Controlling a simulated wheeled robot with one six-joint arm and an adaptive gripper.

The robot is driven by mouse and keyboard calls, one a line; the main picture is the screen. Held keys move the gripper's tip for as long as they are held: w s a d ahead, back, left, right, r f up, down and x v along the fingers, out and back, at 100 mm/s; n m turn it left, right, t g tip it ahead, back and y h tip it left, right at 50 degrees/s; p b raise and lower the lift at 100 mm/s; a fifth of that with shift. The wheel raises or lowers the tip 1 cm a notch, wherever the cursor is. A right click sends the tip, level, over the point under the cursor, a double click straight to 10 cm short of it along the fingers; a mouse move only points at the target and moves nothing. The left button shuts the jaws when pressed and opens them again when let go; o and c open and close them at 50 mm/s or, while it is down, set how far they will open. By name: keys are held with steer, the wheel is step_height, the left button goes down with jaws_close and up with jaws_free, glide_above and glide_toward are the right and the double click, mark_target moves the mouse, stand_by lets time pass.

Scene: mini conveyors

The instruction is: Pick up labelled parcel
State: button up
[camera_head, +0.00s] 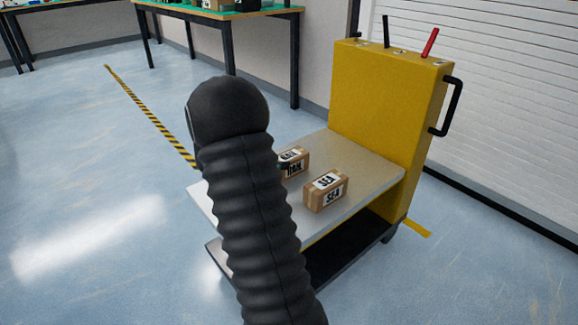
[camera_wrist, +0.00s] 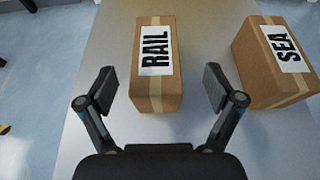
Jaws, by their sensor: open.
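Two brown cardboard parcels with white labels stand on the grey top of a yellow cart. One parcel, labelled RAIL (camera_wrist: 155,88), lies straight ahead of my gripper (camera_wrist: 160,90) in the wrist view. My gripper is open, with one finger on each side of that parcel's near end, and a gap shows on both sides. In the head view the RAIL parcel (camera_head: 296,160) is partly hidden behind my arm. The parcel labelled SEA (camera_wrist: 272,68) is to the right of it; it also shows in the head view (camera_head: 326,193). My gripper is hidden in the head view.
The cart top (camera_head: 371,172) is otherwise bare where visible. The cart's yellow upright body (camera_head: 385,110) with a black handle (camera_head: 453,108) rises behind the parcels. A table (camera_head: 228,14) stands at the back, and open blue floor (camera_head: 90,160) lies at the left.

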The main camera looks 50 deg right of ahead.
mark_target(289, 155)
steer(key=shift+w+x, duration=0.15)
steer(key=shift+x, duration=1.45)
steer(key=shift+w+x, duration=0.15)
steer(key=shift+x, duration=1.5)
steer(key=shift+r, duration=0.1)
steer(key=shift+c, duration=0.3)
steer(key=c, duration=1.5)
steer(key=shift+o, duration=0.2)
steer(key=shift+r, duration=0.1)
steer(key=shift+r, duration=0.5)
steer(key=r, duration=0.3)
steer(key=shift+s+d+r, duration=0.2)
steer(key=shift+s+r, duration=0.1)
steer(key=s+d+r, duration=0.4)
steer(key=s+r, duration=0.2)
steer(key=s, duration=0.4)
steer(key=shift+d+p, duration=0.35)
steer(key=shift+p, duration=0.05)
